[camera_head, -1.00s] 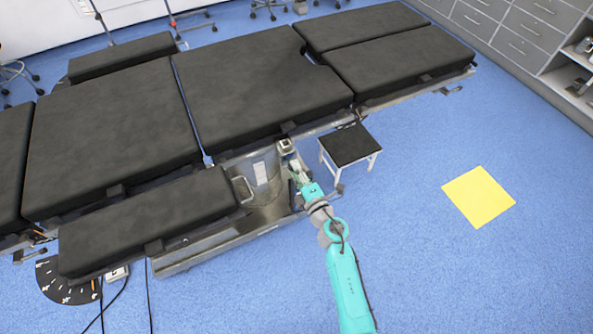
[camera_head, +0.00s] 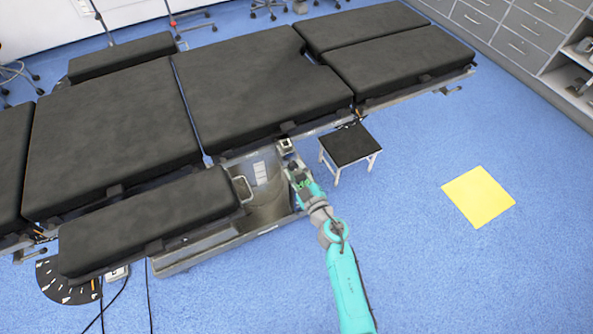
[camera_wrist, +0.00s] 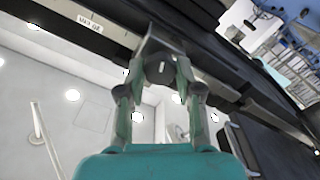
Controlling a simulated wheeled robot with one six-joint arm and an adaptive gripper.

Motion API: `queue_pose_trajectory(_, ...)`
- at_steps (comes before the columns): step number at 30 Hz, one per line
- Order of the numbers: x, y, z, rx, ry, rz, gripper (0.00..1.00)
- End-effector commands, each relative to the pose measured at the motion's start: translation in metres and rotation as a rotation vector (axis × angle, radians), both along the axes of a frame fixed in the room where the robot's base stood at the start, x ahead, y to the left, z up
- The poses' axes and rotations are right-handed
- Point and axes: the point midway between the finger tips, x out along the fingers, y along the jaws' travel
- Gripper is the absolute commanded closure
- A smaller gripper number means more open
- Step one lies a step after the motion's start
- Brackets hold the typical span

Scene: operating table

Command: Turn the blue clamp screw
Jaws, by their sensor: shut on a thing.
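A metal clamp (camera_head: 286,146) is fixed at the side rail of the operating table. In the wrist view the clamp (camera_wrist: 158,46) is a grey block, with a round dark knob (camera_wrist: 160,72) at its lower end. This knob is at the clamp screw's place, but no blue shows on it. My gripper (camera_wrist: 159,80) has one finger on each side of the knob and is shut on it. In the head view my gripper (camera_head: 293,168) is just below the clamp, and its fingers are too small to make out clearly.
The operating table (camera_head: 95,135) with black pads overhangs the clamp. Its metal column (camera_head: 262,180) stands left of my arm. A small black-topped stool (camera_head: 350,145) is close on the right. The blue floor is clear around a yellow square (camera_head: 478,197).

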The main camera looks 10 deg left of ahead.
Motion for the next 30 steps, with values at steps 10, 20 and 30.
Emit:
queue_pose_trajectory(10, -0.0009, 0.0007, -0.0018, 0.268, 0.184, 0.000, 1.00)
queue_pose_trajectory(20, -0.0014, 0.0011, -0.0021, 0.475, 0.324, 0.001, 1.00)
queue_pose_trajectory(30, -0.0018, 0.0016, -0.0023, 0.581, 0.397, 0.001, 1.00)
